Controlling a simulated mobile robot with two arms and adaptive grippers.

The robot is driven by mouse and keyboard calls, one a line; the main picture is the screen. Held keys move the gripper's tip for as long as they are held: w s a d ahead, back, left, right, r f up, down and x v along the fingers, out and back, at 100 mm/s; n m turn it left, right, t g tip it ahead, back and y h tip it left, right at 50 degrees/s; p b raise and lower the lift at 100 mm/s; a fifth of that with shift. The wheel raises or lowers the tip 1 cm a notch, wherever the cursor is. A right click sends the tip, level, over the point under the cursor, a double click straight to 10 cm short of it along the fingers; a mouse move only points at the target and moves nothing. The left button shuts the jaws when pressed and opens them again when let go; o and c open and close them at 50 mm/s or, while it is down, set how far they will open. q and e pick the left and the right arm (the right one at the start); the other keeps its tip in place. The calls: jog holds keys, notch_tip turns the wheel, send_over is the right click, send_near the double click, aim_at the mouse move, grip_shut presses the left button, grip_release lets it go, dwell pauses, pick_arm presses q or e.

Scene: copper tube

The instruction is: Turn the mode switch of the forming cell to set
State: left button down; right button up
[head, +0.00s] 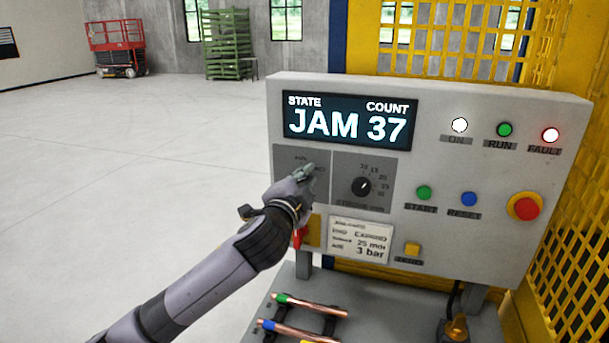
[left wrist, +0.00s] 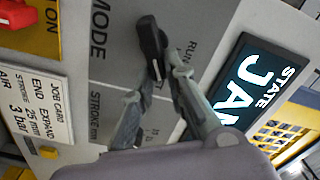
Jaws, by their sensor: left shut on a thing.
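The mode switch is a black knob (left wrist: 152,45) on the grey MODE plate (left wrist: 110,35) in the left wrist view. A RUN label shows beside it; the set label cannot be made out. My left gripper (left wrist: 158,78) is shut on the knob, with a finger on each side. In the head view my left gripper (head: 306,173) covers the knob on the left part of the forming cell's panel (head: 430,115). The display (head: 350,118) reads STATE JAM, COUNT 37. My right gripper is not in view.
Right of the mode plate is the stroke dial (head: 361,187). Further right are the START button (head: 424,193), RESET button (head: 469,199) and red emergency stop (head: 525,207). Copper tubes (head: 312,304) lie below the panel. Floor left of the cell is clear.

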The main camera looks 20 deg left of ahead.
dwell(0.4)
pick_arm(q)
jog(key=c, duration=1.6)
grip_release()
jog(key=shift+s, duration=0.1)
jog(key=s, duration=1.2)
jog(key=shift+a, duration=0.2)
jog(key=shift+w, duration=0.1)
